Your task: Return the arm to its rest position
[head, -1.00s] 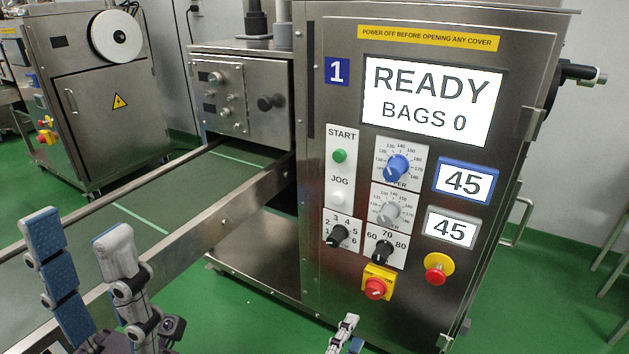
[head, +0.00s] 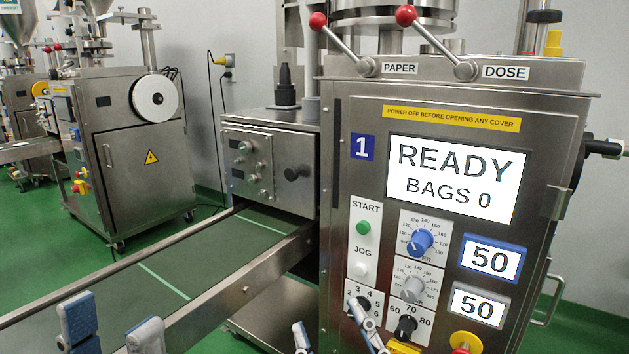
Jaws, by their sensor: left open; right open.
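My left gripper (head: 111,318) shows at the bottom left of the head view, its two blue-and-grey fingers apart and empty, in front of the conveyor. My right gripper (head: 331,328) shows at the bottom centre, its fingers spread with nothing between them. The screen (head: 452,180) reads READY, BAGS 0. The blue-framed display (head: 490,260) and the grey-framed display (head: 478,306) both read 50. My wrists are below the picture.
The conveyor (head: 190,272) with metal rails runs from the machine to the lower left. Red-knobbed PAPER (head: 340,44) and DOSE (head: 436,42) levers stick up from the machine. A red stop button (head: 466,343) is at the bottom. Another machine (head: 130,150) stands back left. Green floor (head: 95,255) lies between.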

